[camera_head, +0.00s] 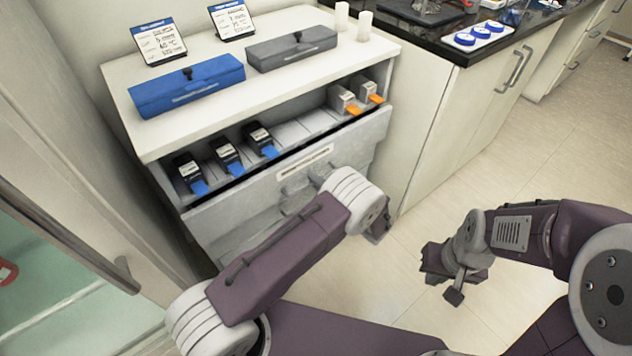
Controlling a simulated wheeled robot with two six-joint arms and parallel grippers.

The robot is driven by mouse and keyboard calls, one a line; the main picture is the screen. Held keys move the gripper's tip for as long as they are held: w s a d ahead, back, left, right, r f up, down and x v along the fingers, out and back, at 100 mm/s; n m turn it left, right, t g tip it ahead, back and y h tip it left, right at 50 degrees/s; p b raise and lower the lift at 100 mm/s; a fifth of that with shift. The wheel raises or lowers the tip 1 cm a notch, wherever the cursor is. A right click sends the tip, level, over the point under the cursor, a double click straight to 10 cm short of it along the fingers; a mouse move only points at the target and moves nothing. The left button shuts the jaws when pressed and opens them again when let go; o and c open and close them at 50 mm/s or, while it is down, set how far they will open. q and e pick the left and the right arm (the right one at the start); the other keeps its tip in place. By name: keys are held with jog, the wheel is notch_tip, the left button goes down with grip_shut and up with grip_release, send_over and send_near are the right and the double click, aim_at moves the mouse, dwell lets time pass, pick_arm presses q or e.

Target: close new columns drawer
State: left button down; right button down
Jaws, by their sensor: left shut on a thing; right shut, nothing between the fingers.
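The drawer (355,148) is a light grey front with a white label strip, in the white cabinet below the counter. Above its top edge, small boxes with blue tabs (228,155) stand at left and boxes with orange tabs (344,99) at right. My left gripper (312,190) is at the drawer front below the label, shut on what looks like its handle. The wrist hides most of the fingers and the handle. My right gripper (455,280) is shut and empty, over the floor to the right of the cabinet.
On the cabinet top (215,115) are a blue case (187,87), a grey case (290,48), two sign cards and two white cylinders. A dark-topped counter (440,45) stands at right. A glass-fronted door (60,270) is at left. Floor at right is clear.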

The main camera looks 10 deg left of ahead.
dwell(0.8)
pick_arm(q)
jog(key=x, duration=0.3)
jog(key=shift+w+a+r+p, duration=0.2)
jog(key=shift+a+r+p, duration=0.1)
jog(key=shift+a, duration=0.05)
jog(key=c, duration=1.8)
grip_release()
jog(key=shift+o, duration=0.2)
jog(key=p+v, duration=0.2)
jog(key=v, duration=0.7)
jog(key=shift+d, duration=0.1)
